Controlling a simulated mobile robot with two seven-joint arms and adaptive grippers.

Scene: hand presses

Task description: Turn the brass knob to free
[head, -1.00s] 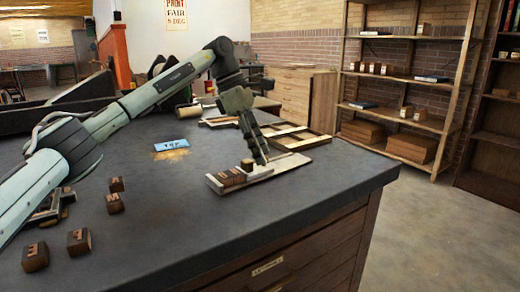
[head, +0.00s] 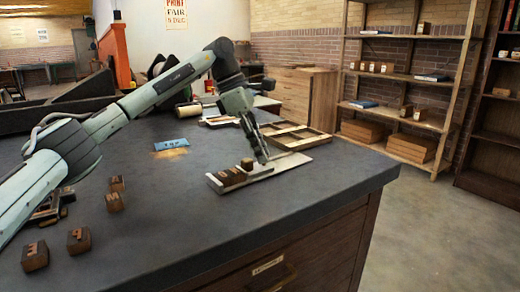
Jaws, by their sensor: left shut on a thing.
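My left gripper (head: 261,156) reaches down from the left arm to the metal tray-like stick (head: 285,164) near the bench's right edge. Its fingers are shut at the stick, just right of the wooden type blocks (head: 231,176) that stand in its left end. The brass knob cannot be made out; the fingertips cover the spot where they grip, and the thing between them is too small to see. My right gripper is not in view.
Several loose type blocks (head: 79,240) lie at the bench's left front. A blue-labelled plate (head: 171,144) lies mid-bench. A wooden frame (head: 295,137) lies behind the stick. The dark bench top (head: 200,225) in front is clear.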

